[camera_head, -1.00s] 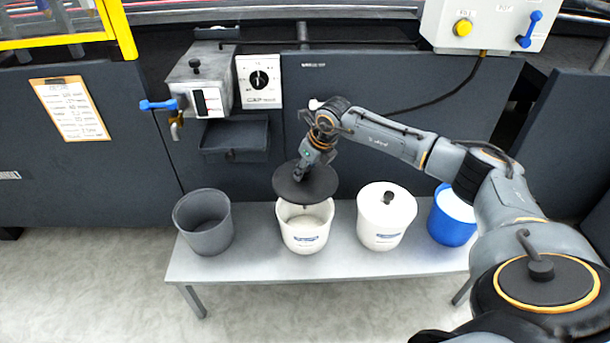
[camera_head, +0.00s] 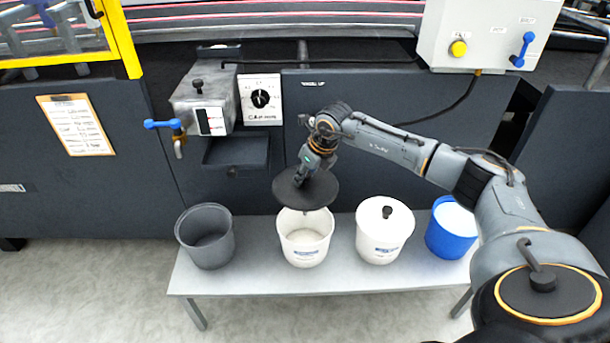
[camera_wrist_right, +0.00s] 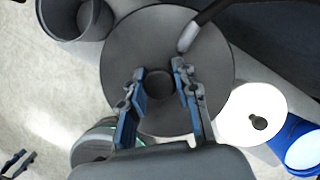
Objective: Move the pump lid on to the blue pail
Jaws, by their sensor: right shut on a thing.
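The pump lid (camera_head: 290,193) is a wide dark disc with a knob on top. It hangs above the open white pail (camera_head: 305,247), a little apart from its rim and toward the machine. My right gripper (camera_head: 313,172) is shut on the lid's knob. In the right wrist view, its blue-grey fingers (camera_wrist_right: 160,85) stand on both sides of the knob, and a dark spout crosses the lid's edge. The blue pail (camera_head: 451,236) stands at the bench's right end with a white top surface. A small finger-like shape, perhaps my left gripper (camera_wrist_right: 17,163), shows at the wrist view's left edge.
A grey bench (camera_head: 240,282) carries the pails. A grey empty pail (camera_head: 207,250) stands at the left. A white pail with a white lid and black knob (camera_head: 384,240) stands between the open white pail and the blue pail. The dark machine panel (camera_head: 390,180) rises behind.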

